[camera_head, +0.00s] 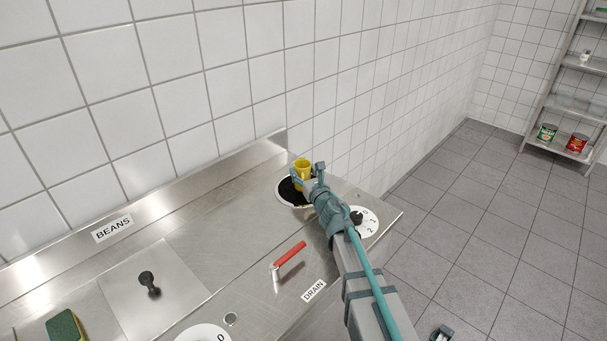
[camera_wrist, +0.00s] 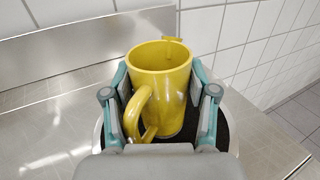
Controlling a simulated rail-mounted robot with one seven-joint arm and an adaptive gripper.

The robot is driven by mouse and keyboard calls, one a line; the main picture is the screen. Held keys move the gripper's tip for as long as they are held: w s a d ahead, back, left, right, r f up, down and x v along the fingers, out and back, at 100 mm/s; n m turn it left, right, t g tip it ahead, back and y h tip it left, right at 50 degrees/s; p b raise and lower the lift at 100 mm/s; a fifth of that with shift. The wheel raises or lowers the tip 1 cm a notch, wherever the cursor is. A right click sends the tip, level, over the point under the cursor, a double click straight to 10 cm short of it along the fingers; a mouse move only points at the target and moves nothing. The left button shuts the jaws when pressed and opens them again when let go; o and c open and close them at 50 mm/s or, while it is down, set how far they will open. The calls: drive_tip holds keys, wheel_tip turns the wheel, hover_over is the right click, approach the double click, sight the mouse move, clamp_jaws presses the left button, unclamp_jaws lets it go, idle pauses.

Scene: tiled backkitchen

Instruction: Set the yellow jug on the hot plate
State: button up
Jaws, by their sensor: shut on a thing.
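The yellow jug (camera_head: 302,172) is upright at the far right end of the steel counter, over the hot plate. In the wrist view the yellow jug (camera_wrist: 162,90) shows its open top, its spout at the back and its handle towards me. My gripper (camera_head: 306,180) is shut on the jug; in the wrist view my gripper (camera_wrist: 160,112) has a finger on each side of it. The hot plate (camera_head: 284,191) is a black disc with a pale rim, partly hidden by jug and gripper. Its dark surface (camera_wrist: 222,133) shows around the jug's base. I cannot tell whether the base touches it.
A dial (camera_head: 369,222) lies right of my arm. A red-handled drain lever (camera_head: 290,254) stands in front. A lid with a black knob (camera_head: 150,284), a sponge (camera_head: 66,327) and another dial (camera_head: 205,334) are nearer. The tiled wall (camera_head: 232,105) is close behind the jug.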

drive_tip(key=shift+f, duration=0.2)
drive_tip(key=o, duration=1.4)
drive_tip(key=shift+r, duration=0.1)
drive_tip(key=shift+r, duration=0.1)
drive_tip(key=b+v, duration=0.2)
drive_tip(key=v, duration=1)
